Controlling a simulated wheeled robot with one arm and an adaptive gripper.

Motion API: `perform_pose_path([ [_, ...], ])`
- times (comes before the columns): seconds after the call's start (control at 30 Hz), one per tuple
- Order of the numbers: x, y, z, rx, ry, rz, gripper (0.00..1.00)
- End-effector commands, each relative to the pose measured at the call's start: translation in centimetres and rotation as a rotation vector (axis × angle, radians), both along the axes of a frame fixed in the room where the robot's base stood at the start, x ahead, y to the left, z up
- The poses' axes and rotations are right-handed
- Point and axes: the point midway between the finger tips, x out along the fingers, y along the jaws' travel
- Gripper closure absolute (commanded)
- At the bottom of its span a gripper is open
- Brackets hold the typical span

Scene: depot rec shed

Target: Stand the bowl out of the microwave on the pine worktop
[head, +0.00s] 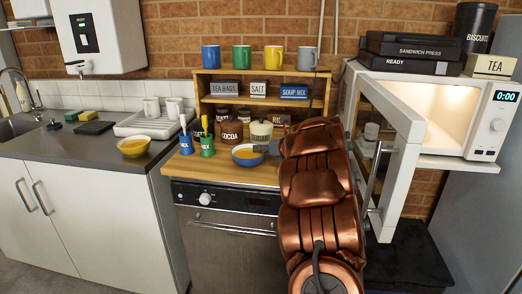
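A blue bowl (248,156) with yellowish contents is on or just above the pine worktop (213,172), upright, near its front edge. My copper arm comes up from the lower right and ends just right of this bowl. Only a small dark part of my gripper (273,148) shows at the bowl's right rim; its fingers are mostly hidden, so I cannot tell if they grip the rim. The microwave (480,118) at the right is lit, its door (399,146) swung wide open towards me. The part of its inside that shows looks empty.
A yellow bowl (134,147) stands on the grey counter at left. The open door hangs right of my arm.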

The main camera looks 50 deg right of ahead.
Motion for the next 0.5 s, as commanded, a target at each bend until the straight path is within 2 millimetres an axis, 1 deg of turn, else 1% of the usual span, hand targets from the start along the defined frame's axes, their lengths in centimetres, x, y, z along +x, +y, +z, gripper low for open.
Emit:
perform_pose_path([
  [0.03, -0.7, -0.1, 0.3, -0.003, 0.0, -0.004, 0.63],
  [0.17, -2.4, 0.1, 1.2, -0.004, -0.003, -0.002, 0.63],
  [0.3, -4.1, 0.3, 1.6, -0.001, -0.001, -0.002, 0.63],
  [0.4, -5.0, 0.3, 2.0, 0.0, 0.0, -0.003, 0.63],
  [0.5, -5.5, 0.5, 2.2, -0.001, -0.001, -0.001, 0.63],
])
